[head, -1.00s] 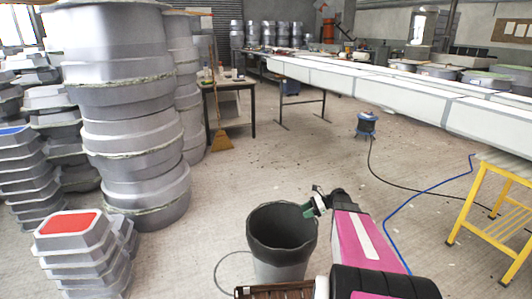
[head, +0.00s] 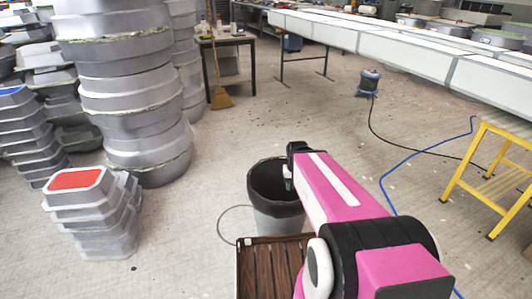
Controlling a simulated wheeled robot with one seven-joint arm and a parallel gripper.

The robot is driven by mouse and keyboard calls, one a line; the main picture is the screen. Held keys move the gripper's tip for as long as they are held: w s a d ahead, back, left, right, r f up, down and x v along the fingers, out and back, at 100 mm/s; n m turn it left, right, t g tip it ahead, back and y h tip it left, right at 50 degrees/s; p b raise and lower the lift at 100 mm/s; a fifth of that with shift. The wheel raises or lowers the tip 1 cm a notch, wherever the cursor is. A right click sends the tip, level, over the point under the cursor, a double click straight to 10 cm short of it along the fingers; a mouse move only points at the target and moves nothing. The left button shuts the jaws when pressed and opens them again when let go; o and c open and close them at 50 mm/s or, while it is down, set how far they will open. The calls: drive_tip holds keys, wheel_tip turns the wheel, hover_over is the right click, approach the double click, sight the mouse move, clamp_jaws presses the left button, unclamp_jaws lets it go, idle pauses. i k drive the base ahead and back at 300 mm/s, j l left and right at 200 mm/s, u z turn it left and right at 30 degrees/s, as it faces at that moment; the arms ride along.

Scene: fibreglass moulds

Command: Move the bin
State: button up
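The bin (head: 277,221) is a grey round bucket with a black rim or liner folded over its top. It stands upright on the floor at the lower middle of the head view, with its mouth open. My gripper (head: 288,178) is at the bin's right rim, with its tip over or inside the mouth. The pink arm hides part of the gripper and the bin's right side. I cannot tell whether the fingers touch the rim or how far apart they are.
A stack of grey moulds with a red top (head: 76,180) stands left of the bin, below a tall mould stack (head: 135,100). A cable (head: 221,222) lies beside the bin. A yellow stand (head: 490,165) and blue hose (head: 400,180) are right. Floor behind the bin is clear.

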sight(278, 211)
drive_tip(key=k, duration=1.05)
